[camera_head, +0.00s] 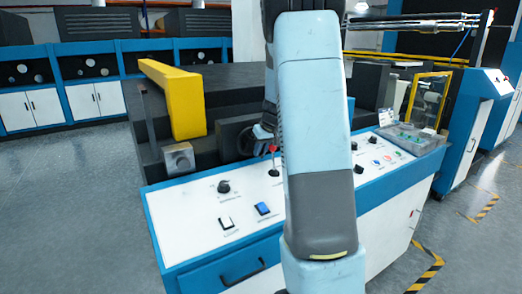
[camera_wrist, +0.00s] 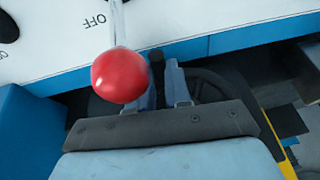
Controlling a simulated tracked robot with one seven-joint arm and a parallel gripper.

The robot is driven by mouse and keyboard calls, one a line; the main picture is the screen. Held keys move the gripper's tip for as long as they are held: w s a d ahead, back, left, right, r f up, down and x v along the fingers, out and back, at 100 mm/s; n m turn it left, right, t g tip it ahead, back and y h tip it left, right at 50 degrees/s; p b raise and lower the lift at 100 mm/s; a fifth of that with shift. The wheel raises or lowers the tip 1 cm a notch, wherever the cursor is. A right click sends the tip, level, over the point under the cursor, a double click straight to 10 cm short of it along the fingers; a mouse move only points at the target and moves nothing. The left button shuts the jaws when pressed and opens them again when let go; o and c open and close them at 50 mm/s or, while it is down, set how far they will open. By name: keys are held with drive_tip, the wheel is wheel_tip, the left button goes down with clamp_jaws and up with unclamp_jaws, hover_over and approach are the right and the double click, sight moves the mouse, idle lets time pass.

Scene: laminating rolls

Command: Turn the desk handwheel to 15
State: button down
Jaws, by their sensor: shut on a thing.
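The black handwheel (camera_head: 246,139) stands on the side of the desk, partly hidden behind my arm in the head view. In the wrist view, part of the wheel (camera_wrist: 210,86) shows behind and to the right of my fingers. My gripper (camera_wrist: 160,80) is shut on a dark, upright piece that looks like the wheel's handle. The red ball of a lever (camera_wrist: 118,75) covers part of the left finger. No scale or number for the wheel can be read.
The white desk top (camera_head: 195,205) carries a black knob (camera_head: 223,187), a white switch (camera_head: 226,223) and a blue switch (camera_head: 263,209). The red-tipped lever (camera_head: 273,150) rises close to my gripper. A yellow bar (camera_head: 178,98) lies on dark machinery behind.

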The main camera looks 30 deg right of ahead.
idle(0.3)
drive_tip(key=c, duration=1.1)
unclamp_jaws()
drive_tip(key=v, duration=1.3)
drive_tip(key=shift+s+d+r, duration=0.15)
drive_tip(key=shift+d+r, duration=0.1)
drive_tip(key=shift+d, duration=0.05)
